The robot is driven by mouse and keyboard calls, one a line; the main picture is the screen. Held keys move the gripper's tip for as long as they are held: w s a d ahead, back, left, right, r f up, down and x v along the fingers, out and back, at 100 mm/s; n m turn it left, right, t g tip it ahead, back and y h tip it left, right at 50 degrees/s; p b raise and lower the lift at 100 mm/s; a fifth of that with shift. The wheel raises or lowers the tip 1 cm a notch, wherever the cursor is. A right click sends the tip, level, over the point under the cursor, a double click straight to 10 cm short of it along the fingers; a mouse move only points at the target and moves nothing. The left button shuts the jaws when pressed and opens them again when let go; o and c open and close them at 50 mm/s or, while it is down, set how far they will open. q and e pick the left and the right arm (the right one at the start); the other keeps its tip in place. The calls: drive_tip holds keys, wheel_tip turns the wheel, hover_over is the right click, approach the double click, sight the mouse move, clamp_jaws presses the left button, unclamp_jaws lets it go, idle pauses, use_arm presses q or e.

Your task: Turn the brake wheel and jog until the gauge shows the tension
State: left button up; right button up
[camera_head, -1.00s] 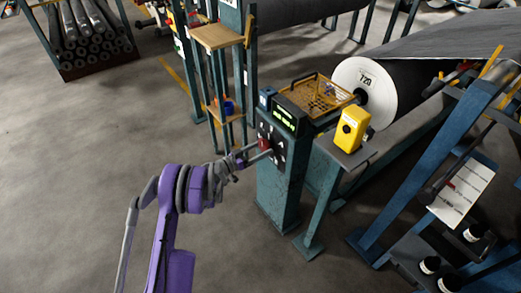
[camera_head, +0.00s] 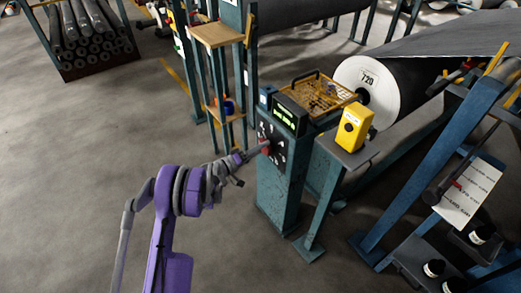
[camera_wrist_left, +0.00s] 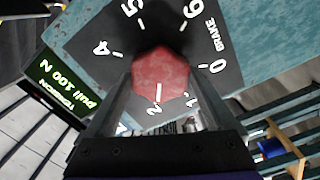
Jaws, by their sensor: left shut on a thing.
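The brake wheel is a red six-sided knob (camera_wrist_left: 160,75) on a dark numbered dial (camera_wrist_left: 222,42) marked BRAKE. Its white mark points at about 2 in the left wrist view. My left gripper (camera_head: 257,151) is shut on the knob, a finger on each side; the knob also shows in the head view (camera_head: 265,147). The gauge is a green-lit display (camera_wrist_left: 66,85) reading TENSION, pull 100 N; it tops the teal post in the head view (camera_head: 290,114). A yellow box with a dark round button (camera_head: 354,127) stands right of the post. My right gripper is out of view.
A mesh tray (camera_head: 318,94) sits behind the display. A big roll marked 720 (camera_head: 372,92) is behind it. A wooden-shelved stand (camera_head: 217,35) rises at the back left of the post. Blue frame beams (camera_head: 430,160) fill the right.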

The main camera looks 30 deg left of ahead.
use_arm(q)
drive_tip(key=shift+n, duration=0.6)
drive_tip(key=o, duration=1.1)
drive_tip(key=p+v, duration=0.1)
drive_tip(key=v, duration=0.9)
drive_tip(key=shift+s+a, duration=0.15)
drive_tip(key=shift+s, duration=0.25)
